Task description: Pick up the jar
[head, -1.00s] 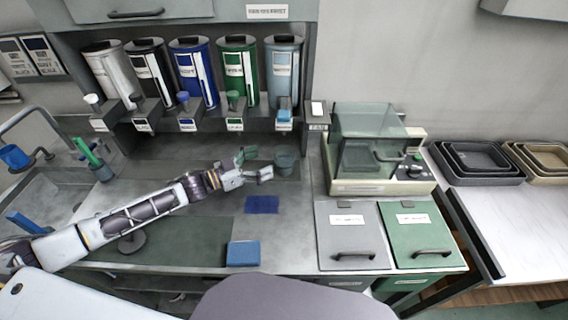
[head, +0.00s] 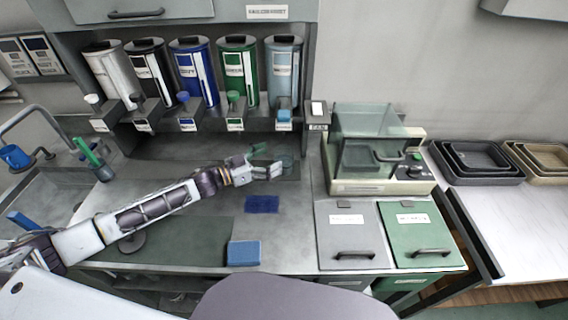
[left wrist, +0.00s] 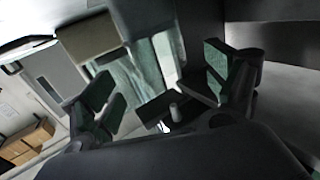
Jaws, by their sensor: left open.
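In the left wrist view the two green-padded fingers (left wrist: 165,90) are spread apart. Pale glassy surfaces show between them, but I cannot tell whether these are the jar. My right gripper is not in view.
Several canisters hang above (head: 238,72). A glass-sided instrument (head: 380,188) stands to the right, with grey and green lidded bins (head: 350,222) in front. A blue cloth (head: 262,204) and blue block (head: 243,253) lie on the counter. Nested trays (head: 478,180) stand far right.

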